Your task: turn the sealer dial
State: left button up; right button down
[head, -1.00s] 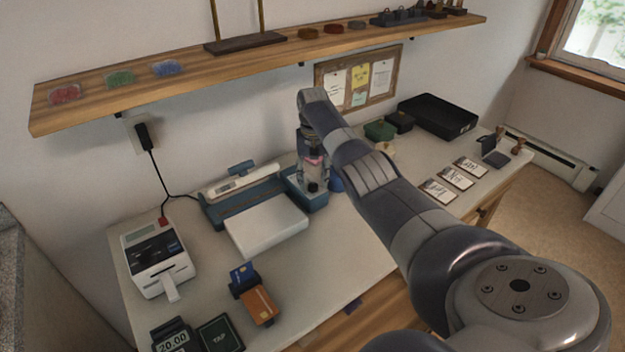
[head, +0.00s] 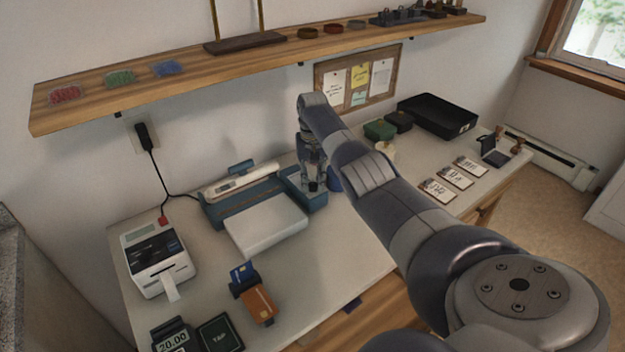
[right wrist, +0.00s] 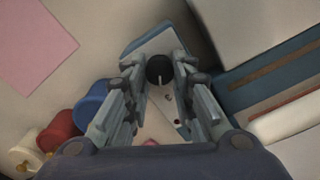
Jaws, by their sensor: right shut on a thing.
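The sealer (head: 211,210) is a blue machine with a white front platform and a blue control box at its right end. In the right wrist view the sealer's dial (right wrist: 159,70) is a round black knob with a light pointer line, on the pale top of that box. My right gripper (head: 313,187) points down over the box. In the right wrist view its fingertips (right wrist: 159,66) stand on either side of the dial, closed on it. In the head view the gripper hides the dial. My left gripper is in neither view.
Blue (right wrist: 90,100) and red (right wrist: 60,130) round things stand close beside the box. A label printer (head: 158,258) and card stand (head: 255,295) are left of my arm. A black tray (head: 437,115) lies at the back right. A shelf (head: 270,50) runs above.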

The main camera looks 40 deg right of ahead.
jog(key=shift+a+r+n+p, duration=0.1)
jog(key=shift+n+p, duration=0.35)
jog(key=shift+n, duration=0.75)
jog(key=n, duration=0.2)
jog(key=shift+w+n+p, duration=0.1)
jog(key=shift+n+p, duration=0.2)
jog(key=shift+p, duration=0.05)
jog(key=n, duration=0.6)
jog(key=shift+a+p, duration=0.1)
jog(key=shift+p, duration=0.3)
jog(key=n, duration=0.6)
jog(key=shift+a+n, duration=0.1)
jog(key=shift+n, duration=0.3)
jog(key=n, duration=0.5)
jog(key=shift+s+n, duration=0.2)
jog(key=shift+n, duration=0.4)
jog(key=c, duration=1.3)
grip_release()
jog(key=shift+c, duration=0.2)
